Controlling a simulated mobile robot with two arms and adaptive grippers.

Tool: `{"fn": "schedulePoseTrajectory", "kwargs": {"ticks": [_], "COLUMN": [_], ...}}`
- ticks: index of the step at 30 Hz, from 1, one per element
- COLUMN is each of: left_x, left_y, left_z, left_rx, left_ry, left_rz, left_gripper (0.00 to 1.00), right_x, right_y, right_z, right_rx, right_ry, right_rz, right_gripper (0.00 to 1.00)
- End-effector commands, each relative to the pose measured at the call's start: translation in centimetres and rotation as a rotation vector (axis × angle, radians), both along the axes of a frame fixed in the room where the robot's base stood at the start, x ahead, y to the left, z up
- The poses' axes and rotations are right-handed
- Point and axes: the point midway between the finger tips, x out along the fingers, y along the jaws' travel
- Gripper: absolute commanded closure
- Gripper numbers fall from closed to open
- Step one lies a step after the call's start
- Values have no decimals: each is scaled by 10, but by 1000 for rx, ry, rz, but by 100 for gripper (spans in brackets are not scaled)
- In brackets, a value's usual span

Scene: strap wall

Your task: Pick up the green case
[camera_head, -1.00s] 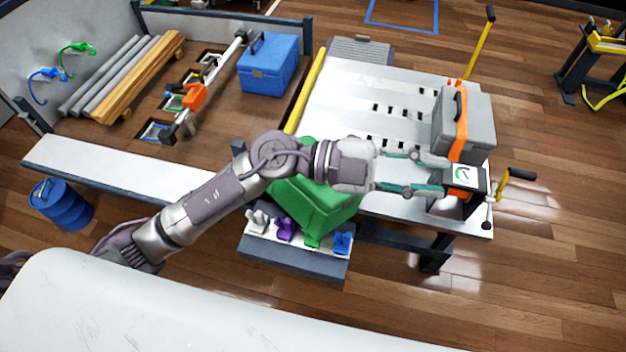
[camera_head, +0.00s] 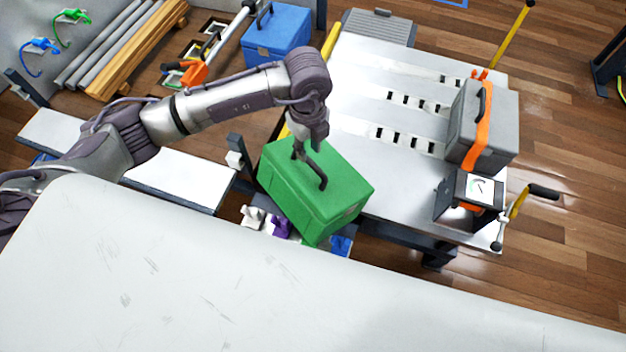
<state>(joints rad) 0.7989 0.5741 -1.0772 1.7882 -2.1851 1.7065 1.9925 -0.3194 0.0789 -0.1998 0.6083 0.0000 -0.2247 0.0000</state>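The green case (camera_head: 318,192) sits at the near left corner of the white slotted table, above a low shelf of small coloured parts. Its dark handle (camera_head: 320,180) stands up from the lid. My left gripper (camera_head: 299,152) points down from the wrist at the far end of the handle, over the lid. It is seen nearly edge-on, so its opening and whether it touches the handle are unclear. My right gripper is not in view.
A grey case (camera_head: 497,125) with an orange strap stands on the white table (camera_head: 365,85), beside a gauge device (camera_head: 474,187). A blue case (camera_head: 280,38) stands behind. Small purple (camera_head: 281,225) and blue (camera_head: 341,245) parts lie close below the green case.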

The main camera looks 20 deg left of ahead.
Motion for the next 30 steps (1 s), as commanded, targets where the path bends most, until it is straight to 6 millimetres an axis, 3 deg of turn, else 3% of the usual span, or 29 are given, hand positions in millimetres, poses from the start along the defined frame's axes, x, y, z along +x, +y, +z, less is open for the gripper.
{"fn": "schedulePoseTrajectory", "kwargs": {"ticks": [4,12,18,27,30], "left_x": [0,0,2,2,2], "left_y": [-1,-3,-4,-4,-4], "left_z": [-19,-43,-70,-75,-75], "left_rx": [-2,-2,-2,-3,-3], "left_ry": [1,4,1,-1,-1], "left_rz": [-1,-1,-2,-3,-3], "left_gripper": [72,72,72,72,88], "right_x": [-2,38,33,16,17], "right_y": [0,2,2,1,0], "right_z": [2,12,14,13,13], "right_rx": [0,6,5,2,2], "right_ry": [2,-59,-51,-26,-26], "right_rz": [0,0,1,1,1], "right_gripper": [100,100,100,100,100]}}
